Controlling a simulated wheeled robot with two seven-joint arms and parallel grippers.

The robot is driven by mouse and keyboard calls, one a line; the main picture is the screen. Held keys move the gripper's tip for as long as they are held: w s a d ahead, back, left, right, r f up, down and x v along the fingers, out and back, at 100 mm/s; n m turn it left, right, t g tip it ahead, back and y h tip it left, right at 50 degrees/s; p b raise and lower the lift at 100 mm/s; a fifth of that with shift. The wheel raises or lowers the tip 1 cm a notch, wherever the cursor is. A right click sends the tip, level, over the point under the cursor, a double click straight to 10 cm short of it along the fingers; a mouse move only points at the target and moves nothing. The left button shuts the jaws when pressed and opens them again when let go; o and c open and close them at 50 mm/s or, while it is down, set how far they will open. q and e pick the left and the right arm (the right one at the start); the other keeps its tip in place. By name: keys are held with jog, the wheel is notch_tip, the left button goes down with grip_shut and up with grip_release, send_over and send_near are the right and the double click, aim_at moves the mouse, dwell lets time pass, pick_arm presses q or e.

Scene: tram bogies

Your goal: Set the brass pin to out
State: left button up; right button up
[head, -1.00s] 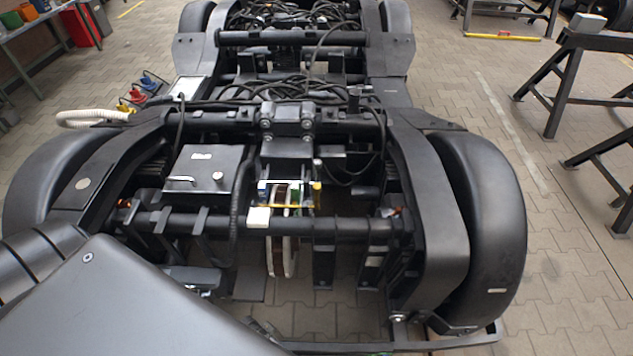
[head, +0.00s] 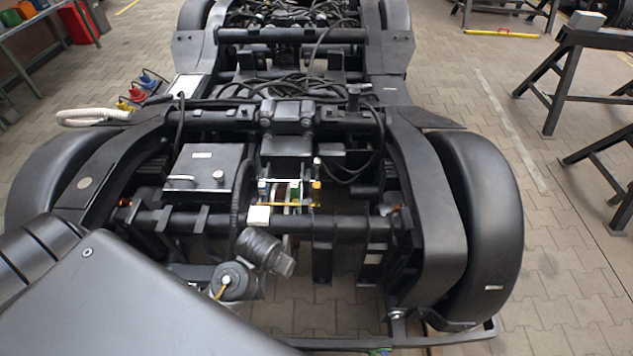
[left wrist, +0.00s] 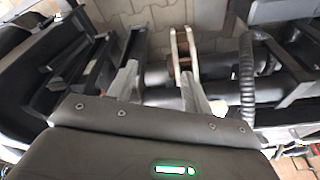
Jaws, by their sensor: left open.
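In the head view, a small cluster of white, green, blue and yellow parts sits mid-bogie above the cross tube. An upright yellow piece (head: 316,190) stands at its right end. I cannot tell whether this is the brass pin or how it is set. My left arm reaches in from the lower left, its grey wrist links in front of the cross tube, below the cluster. My left gripper's fingers show in the left wrist view (left wrist: 159,72), spread apart with nothing held between them. No brass pin is clear in that view. My right gripper is out of view.
The black bogie frame (head: 440,230) and wheel covers (head: 483,210) surround the work area. The cross tube (head: 350,228) and a black box (head: 205,168) are close to my left arm. A white block (head: 259,215) sits on the tube.

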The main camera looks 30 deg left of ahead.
aim_at(316, 184)
pick_arm(q)
jog(key=w+a+n, duration=0.1)
jog(key=w, duration=0.4)
jog(key=w+a+n+g, duration=0.1)
jog(key=w, duration=0.5)
jog(key=w+n, duration=0.1)
jog(key=w, duration=0.4)
jog(key=shift+w+a+r+n, duration=0.25)
jog(key=shift+a+n, duration=0.05)
jog(key=shift+a, duration=0.1)
jog(key=w+a+r+n+g, duration=0.1)
jog(key=w+r+n, duration=0.1)
jog(key=w+r, duration=0.35)
jog(key=w+r+n+g, duration=0.1)
jog(key=w+r+n, duration=0.15)
jog(key=w, duration=0.65)
jog(key=shift+m, duration=0.35)
notch_tip(316, 184, down, 8)
jog(key=shift+a+f+b, duration=0.15)
jog(key=shift+f+b, duration=0.1)
jog(key=shift+b, duration=0.3)
jog(key=shift+f, duration=0.45)
grip_shut()
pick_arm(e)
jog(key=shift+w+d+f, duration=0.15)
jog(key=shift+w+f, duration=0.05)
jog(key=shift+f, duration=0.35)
